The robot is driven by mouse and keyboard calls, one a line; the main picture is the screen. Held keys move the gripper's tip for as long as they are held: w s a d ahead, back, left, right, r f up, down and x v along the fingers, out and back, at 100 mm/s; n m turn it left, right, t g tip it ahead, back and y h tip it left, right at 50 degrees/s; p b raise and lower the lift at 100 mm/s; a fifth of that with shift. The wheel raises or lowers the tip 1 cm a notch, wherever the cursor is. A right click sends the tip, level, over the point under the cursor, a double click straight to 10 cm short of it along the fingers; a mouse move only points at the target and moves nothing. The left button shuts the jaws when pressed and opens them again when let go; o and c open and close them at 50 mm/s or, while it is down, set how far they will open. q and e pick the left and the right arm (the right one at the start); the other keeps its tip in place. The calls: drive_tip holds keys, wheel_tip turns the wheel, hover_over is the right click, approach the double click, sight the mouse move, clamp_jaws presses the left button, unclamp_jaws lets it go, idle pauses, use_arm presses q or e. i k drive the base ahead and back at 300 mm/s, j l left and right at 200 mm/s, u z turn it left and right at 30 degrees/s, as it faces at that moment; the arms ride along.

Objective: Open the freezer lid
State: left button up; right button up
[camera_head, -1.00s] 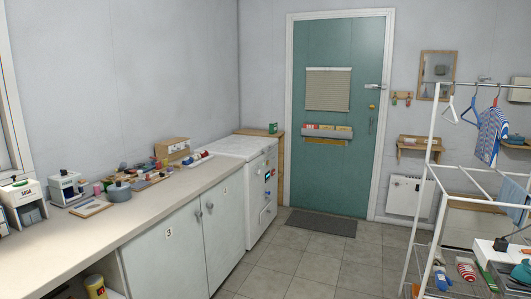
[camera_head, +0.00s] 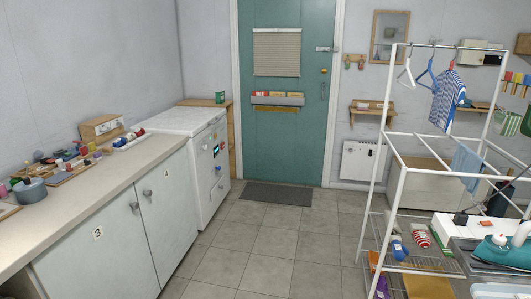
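The freezer (camera_head: 204,160) is a white chest-type unit at the far end of the counter, left of the green door. Its white lid (camera_head: 180,120) lies flat and looks shut. The front has small coloured items and a dark display near the top, and a knob-like detail lower down. Neither of my grippers shows in the head view, so I cannot see whether they are open or shut.
A long counter (camera_head: 95,192) with cabinet doors runs along the left, its top cluttered at the back. A white drying rack (camera_head: 393,180) stands at the right. The tiled floor (camera_head: 262,235) between them is clear up to a dark mat (camera_head: 276,194) at the door.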

sight(190, 121)
drive_tip(key=i, duration=4.65)
